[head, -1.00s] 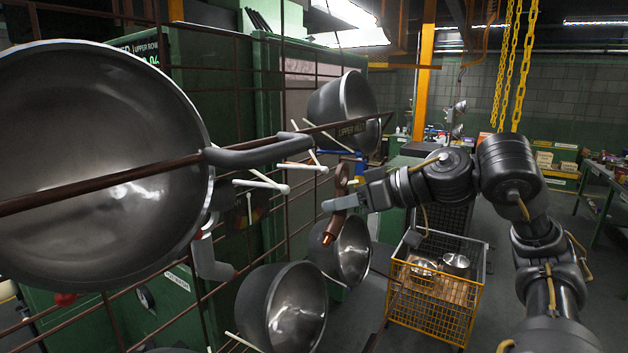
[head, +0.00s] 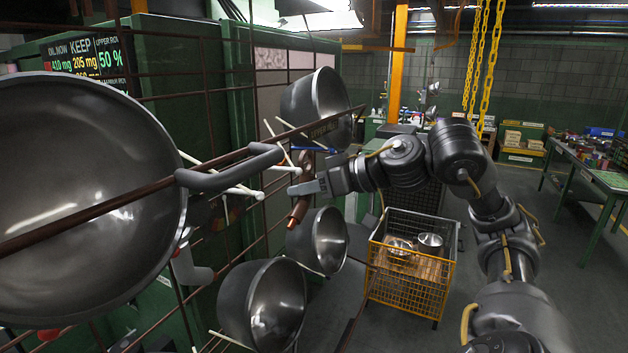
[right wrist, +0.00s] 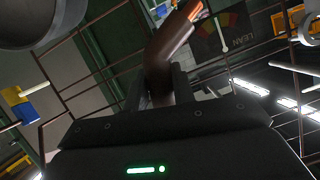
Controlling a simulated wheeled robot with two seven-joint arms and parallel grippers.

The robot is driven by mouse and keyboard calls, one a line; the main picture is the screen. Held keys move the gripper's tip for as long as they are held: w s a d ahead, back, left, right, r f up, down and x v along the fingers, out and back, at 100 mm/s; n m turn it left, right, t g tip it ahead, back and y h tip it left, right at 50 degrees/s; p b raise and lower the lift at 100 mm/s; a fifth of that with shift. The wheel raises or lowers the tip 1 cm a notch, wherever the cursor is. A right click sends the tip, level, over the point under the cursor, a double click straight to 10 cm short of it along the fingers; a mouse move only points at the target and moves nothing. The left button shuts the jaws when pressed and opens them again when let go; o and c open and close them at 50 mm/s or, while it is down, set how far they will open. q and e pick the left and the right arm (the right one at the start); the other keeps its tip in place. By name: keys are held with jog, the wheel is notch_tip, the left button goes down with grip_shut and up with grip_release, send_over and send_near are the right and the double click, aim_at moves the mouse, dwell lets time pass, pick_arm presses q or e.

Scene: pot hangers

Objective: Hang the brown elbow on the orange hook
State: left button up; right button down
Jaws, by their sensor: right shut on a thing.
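The brown elbow (head: 299,208) is a bent pipe held upright beside the wire rack. My right gripper (head: 308,188) is shut on it. In the right wrist view the elbow (right wrist: 170,50) rises between the two fingers (right wrist: 158,90) and bends toward the upper right. Near its upper end is a bright orange patch (right wrist: 195,11); I cannot tell whether it is the elbow's end or a hook. I cannot clearly make out the orange hook in the head view; white hooks and a blue one (head: 312,149) show. My left gripper is not in view.
A large metal bowl (head: 70,200) fills the left. More pots hang on the rack (head: 318,95), (head: 262,305), (head: 318,240), close around my right gripper. A yellow wire basket (head: 408,285) stands on the floor.

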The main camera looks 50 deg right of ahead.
jog(key=p+x, duration=0.3)
jog(key=x, duration=0.3)
jog(key=shift+w+p, duration=0.35)
jog(key=shift+w, duration=0.05)
jog(key=shift+d, duration=0.1)
dwell(0.4)
dwell(0.4)
jog(key=c, duration=1.1)
grip_release()
